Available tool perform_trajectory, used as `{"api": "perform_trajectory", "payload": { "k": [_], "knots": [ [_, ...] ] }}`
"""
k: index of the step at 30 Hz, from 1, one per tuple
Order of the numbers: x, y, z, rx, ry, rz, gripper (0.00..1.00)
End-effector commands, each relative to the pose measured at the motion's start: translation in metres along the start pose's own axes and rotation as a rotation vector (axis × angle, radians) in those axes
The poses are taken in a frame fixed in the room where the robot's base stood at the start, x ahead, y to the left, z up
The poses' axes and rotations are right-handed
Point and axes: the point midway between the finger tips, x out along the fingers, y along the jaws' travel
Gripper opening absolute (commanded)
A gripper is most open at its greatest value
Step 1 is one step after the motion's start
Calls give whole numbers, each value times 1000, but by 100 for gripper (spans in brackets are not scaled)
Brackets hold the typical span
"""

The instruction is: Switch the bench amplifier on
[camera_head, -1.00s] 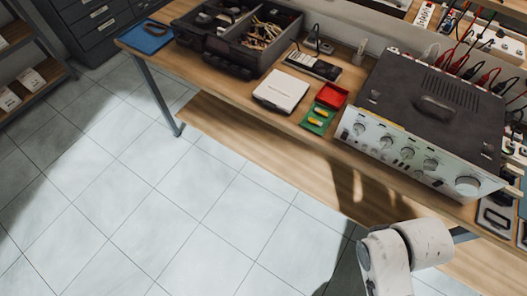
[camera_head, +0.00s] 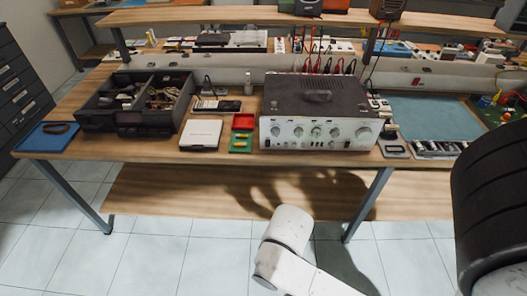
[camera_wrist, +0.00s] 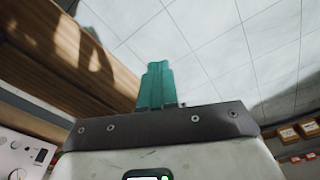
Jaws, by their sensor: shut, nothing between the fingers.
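The bench amplifier (camera_head: 318,132) stands on the wooden bench, with a dark top and a silver front panel carrying several knobs. In the head view my white arm is in front of the bench, and the fingers cannot be seen there.
Left of the amplifier on the bench (camera_head: 160,158) are red and green trays (camera_head: 242,134), a white box (camera_head: 201,134), a meter (camera_head: 217,105) and a black organiser (camera_head: 135,115). Leads (camera_head: 318,65) hang behind it. Tiled floor (camera_head: 150,260) lies open in front.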

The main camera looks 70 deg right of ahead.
Motion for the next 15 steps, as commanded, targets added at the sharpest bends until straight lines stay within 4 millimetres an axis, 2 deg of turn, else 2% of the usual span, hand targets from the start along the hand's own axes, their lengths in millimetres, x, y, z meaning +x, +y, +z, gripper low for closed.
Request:
{"api": "perform_trajectory", "payload": {
  "k": [2, 5, 10, 15],
  "knots": [
    [4, -3, -6, 5, 25, -16, 0],
    [15, -11, -26, 22, 108, -70, 0],
    [34, -34, -91, 115, 385, -241, 0],
    [31, -40, -160, 297, 715, -425, 0]
  ]
}}
